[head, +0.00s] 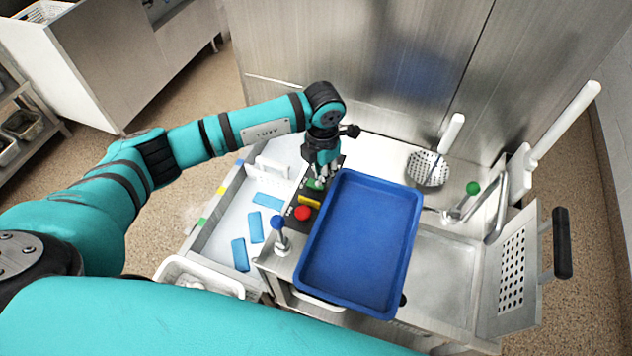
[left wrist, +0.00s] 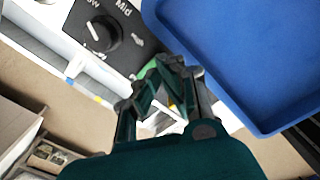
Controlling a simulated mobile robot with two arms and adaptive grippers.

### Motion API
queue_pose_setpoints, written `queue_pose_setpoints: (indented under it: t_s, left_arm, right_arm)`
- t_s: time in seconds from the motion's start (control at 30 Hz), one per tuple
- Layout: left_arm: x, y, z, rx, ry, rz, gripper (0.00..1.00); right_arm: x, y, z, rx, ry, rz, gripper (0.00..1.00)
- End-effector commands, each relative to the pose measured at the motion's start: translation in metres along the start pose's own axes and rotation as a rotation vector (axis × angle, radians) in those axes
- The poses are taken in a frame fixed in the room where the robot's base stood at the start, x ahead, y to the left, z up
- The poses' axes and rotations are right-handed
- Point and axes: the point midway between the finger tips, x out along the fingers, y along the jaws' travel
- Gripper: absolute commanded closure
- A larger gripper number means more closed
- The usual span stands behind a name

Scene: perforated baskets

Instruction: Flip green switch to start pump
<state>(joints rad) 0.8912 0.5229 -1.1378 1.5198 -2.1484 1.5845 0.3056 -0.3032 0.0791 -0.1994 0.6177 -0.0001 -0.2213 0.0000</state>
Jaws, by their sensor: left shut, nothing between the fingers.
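The green switch (head: 316,184) sits at the far end of a dark control panel (head: 295,226), beside the blue tray. My left gripper (head: 324,176) is right above the green switch and partly covers it. In the left wrist view the left gripper (left wrist: 170,66) is shut and empty, with its fingertips close to a green part (left wrist: 147,71) at the panel's edge. I cannot tell whether they touch it. The switch's position is too small and hidden to tell. My right gripper does not show.
A yellow part (head: 309,201) and a red button (head: 303,213) are nearer on the panel. A blue tray (head: 414,215) stands close on the right. A black knob (left wrist: 103,33) shows in the left wrist view. A blue-topped lever (head: 279,224) rises at the front.

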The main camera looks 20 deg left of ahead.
Motion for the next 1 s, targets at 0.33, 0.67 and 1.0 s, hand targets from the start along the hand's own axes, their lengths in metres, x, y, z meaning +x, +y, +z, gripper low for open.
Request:
queue_pose_setpoints:
  t_s: [0.33,0.67,1.0]
  left_arm:
    - [0.0001,0.0000,0.0000,0.000,0.000,0.000,1.00]
    - [0.0023,-0.0001,0.0000,0.000,0.000,0.000,1.00]
    - [0.0076,0.0000,0.0000,0.000,0.000,0.000,1.00]
  right_arm:
    - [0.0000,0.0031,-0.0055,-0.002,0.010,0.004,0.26]
    - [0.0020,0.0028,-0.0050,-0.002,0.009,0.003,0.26]
    - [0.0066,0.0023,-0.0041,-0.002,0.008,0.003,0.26]
